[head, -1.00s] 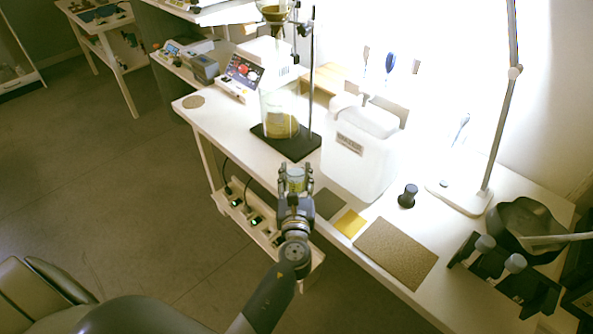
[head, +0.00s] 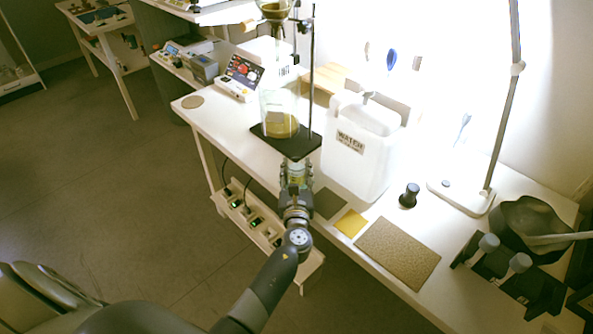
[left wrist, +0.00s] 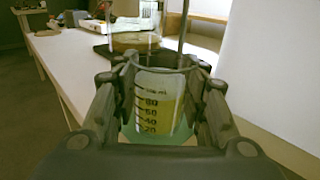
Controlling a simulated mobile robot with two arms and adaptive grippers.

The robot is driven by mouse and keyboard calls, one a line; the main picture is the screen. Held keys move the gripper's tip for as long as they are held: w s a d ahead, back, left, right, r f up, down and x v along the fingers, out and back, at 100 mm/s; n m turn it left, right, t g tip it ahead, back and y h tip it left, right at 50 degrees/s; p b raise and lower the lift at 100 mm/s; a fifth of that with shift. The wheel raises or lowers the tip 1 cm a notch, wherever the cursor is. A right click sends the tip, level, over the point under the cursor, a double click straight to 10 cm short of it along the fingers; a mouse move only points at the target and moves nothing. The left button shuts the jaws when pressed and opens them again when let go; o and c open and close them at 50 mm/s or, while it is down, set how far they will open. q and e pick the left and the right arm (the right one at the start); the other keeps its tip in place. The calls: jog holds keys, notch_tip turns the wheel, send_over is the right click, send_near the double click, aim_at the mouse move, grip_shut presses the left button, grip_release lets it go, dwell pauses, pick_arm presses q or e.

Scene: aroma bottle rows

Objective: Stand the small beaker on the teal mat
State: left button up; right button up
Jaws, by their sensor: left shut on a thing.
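The small beaker (left wrist: 160,105) is clear, with printed marks and a yellowish tint. It stands upright between the fingers of my left gripper (left wrist: 163,98), which is shut on it. In the head view the small beaker (head: 296,172) and left gripper (head: 297,176) are at the table's front edge, just in front of the black stand base. A greenish-teal band shows at the beaker's bottom in the wrist view; I cannot tell if it is glass or a surface below. A dark grey-green mat (head: 328,203), possibly the teal mat, lies right of the gripper. My right gripper is not in view.
A large glass vessel (head: 279,122) stands on the black stand base (head: 288,146) with a tall rod. A white water container (head: 357,160) is to the right. Yellow (head: 350,222) and brown (head: 398,252) mats lie nearer the front.

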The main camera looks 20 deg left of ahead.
pick_arm(q)
jog(key=o, duration=1.2)
jog(key=shift+f, duration=0.15)
jog(key=shift+c, duration=0.2)
jog(key=shift+s+r+p, duration=0.1)
jog(key=shift+r+p, duration=0.15)
jog(key=shift+p, duration=0.05)
jog(key=p+v, duration=0.1)
jog(key=v, duration=1.1)
